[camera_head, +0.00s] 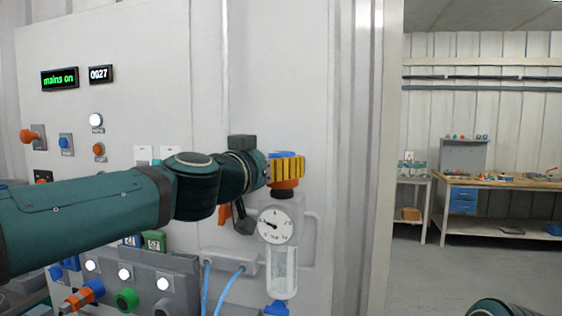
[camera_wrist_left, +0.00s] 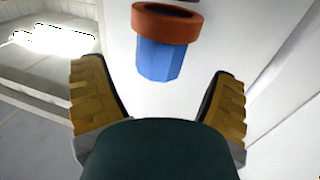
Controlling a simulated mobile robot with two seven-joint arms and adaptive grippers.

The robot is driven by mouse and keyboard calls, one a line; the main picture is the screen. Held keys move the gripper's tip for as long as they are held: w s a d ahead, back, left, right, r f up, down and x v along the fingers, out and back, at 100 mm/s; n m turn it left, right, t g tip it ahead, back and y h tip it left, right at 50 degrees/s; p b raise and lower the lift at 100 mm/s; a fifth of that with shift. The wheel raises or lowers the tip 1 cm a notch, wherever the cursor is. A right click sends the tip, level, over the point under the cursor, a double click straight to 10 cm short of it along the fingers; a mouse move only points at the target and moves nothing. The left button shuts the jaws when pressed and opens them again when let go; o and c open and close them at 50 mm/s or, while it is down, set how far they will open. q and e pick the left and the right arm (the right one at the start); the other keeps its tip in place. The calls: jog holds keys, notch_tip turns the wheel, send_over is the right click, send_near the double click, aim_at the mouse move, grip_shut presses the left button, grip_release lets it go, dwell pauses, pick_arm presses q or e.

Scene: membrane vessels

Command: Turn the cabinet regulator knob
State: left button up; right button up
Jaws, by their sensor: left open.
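The regulator on the white cabinet panel has a blue faceted knob (camera_wrist_left: 160,60) with an orange-red collar (camera_wrist_left: 168,20). In the head view the collar (camera_head: 284,184) shows just below my yellow fingers, and only a bit of blue shows above them. My left gripper (camera_head: 286,168) is open at the regulator. In the left wrist view its two yellow fingers stand apart on either side of the knob's lower end, with gaps on both sides. A round dial gauge (camera_head: 275,225) sits directly below the regulator. My right gripper is out of view.
A clear tube (camera_head: 283,272) hangs under the gauge. Buttons, switches and a green "mains on" display (camera_head: 59,78) cover the panel. A ribbed post (camera_head: 370,150) borders it at right. A workbench (camera_head: 500,185) stands far back, with open floor before it.

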pick_arm(q)
jog(key=shift+x, duration=1.9)
